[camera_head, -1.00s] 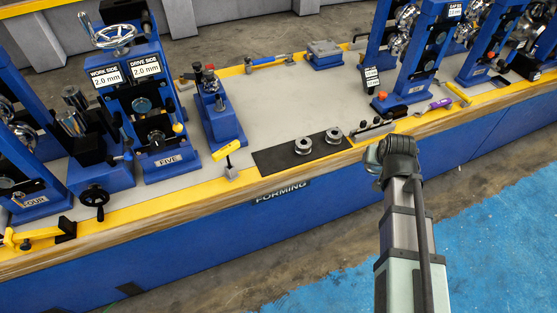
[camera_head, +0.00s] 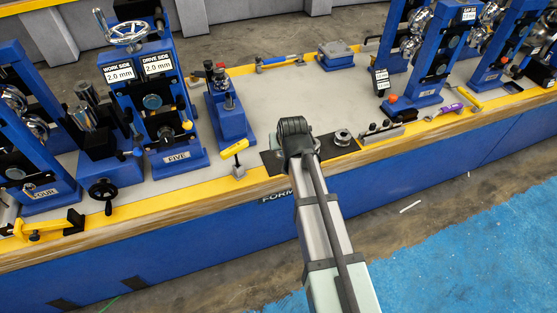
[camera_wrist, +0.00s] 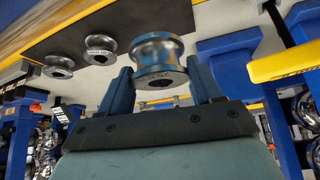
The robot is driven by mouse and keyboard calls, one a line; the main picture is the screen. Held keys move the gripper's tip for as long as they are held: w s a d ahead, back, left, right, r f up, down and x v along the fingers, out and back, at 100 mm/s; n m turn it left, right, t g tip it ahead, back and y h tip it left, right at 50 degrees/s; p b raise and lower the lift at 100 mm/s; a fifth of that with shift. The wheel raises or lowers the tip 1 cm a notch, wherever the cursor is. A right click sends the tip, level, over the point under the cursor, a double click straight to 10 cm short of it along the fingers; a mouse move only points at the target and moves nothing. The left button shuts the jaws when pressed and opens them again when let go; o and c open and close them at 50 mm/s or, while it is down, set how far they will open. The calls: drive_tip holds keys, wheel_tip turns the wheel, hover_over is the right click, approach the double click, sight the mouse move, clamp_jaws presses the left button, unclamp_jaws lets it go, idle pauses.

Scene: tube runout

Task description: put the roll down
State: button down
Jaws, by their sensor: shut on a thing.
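My gripper is shut on a shiny metal spool-shaped roll (camera_wrist: 157,52), held between two blue fingers (camera_wrist: 160,85) in the wrist view. The roll appears above the bench, beside the dark mat (camera_wrist: 60,32); its exact height is unclear. Two smaller-looking rolls, one nearer (camera_wrist: 100,48) and one farther (camera_wrist: 58,66), stand at the mat. In the head view the dark mat (camera_head: 271,162) lies at the bench's front edge, with one roll (camera_head: 343,137) visible on its right. My arm's end covers the mat's middle, hiding the gripper, the held roll and the other roll.
A yellow-handled tool (camera_head: 236,150) stands just left of the mat. A grey block with knobs (camera_head: 381,133) is at its right. The blue FIVE stand (camera_head: 170,110) and a blue fixture (camera_head: 228,110) rise to the left.

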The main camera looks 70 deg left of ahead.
drive_tip(key=a, duration=0.5)
drive_tip(key=shift+y, duration=0.3)
drive_tip(key=shift+w+f, duration=0.1)
drive_tip(key=shift+f, duration=4.55)
drive_tip(key=shift+f, duration=0.1)
drive_tip(key=shift+c, duration=0.9)
unclamp_jaws()
drive_tip(key=shift+f, duration=0.1)
drive_tip(key=shift+r, duration=0.2)
drive_tip(key=v, duration=1.2)
drive_tip(key=shift+f, duration=0.1)
